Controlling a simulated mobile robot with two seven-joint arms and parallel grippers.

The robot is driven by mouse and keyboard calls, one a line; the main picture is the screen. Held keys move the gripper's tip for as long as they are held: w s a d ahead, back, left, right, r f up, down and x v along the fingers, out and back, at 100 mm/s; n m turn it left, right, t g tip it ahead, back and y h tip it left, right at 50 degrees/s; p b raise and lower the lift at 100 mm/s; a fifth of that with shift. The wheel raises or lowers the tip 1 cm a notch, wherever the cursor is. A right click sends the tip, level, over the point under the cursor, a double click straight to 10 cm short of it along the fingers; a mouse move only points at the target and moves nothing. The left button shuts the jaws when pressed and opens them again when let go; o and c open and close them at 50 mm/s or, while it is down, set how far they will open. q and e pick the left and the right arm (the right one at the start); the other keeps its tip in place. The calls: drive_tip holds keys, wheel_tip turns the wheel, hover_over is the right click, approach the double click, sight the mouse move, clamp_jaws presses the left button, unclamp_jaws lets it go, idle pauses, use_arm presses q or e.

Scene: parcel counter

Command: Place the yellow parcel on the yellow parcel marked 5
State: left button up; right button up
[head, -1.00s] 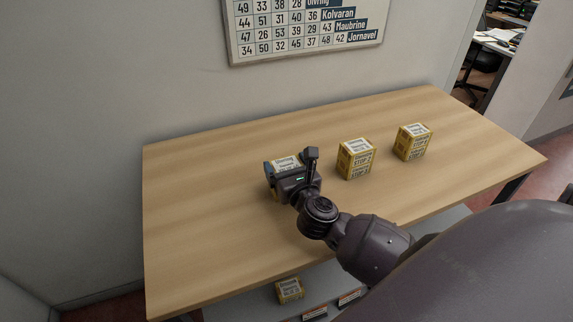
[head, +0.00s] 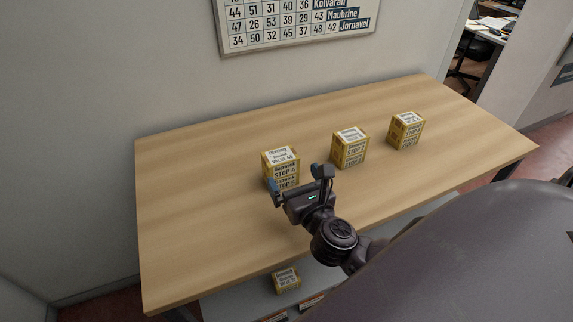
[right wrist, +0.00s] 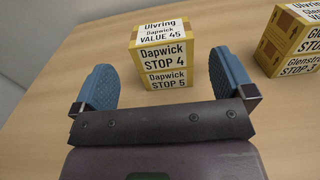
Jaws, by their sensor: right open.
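A yellow parcel (head: 281,162) with a white top label and "STOP 4" on its front sits on the yellow parcel marked 5 (head: 286,183). In the right wrist view the upper parcel (right wrist: 166,57) rests squarely on the lower one, which reads "STOP 5" (right wrist: 167,79); their edges look nearly flush. My right gripper (head: 297,181) is open and empty, on the near side of this stack and apart from it. Its blue finger pads show left and right of the stack in the right wrist view. My left gripper is not in view.
Two more yellow parcel stacks stand to the right on the wooden counter (head: 200,215), a middle one (head: 349,148) and a far right one (head: 406,131). Another yellow parcel (head: 286,279) lies on the lower shelf in front. The counter's left part is clear.

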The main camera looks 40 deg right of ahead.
drive_tip(key=shift+v, duration=1.75)
drive_tip(key=shift+s, duration=0.1)
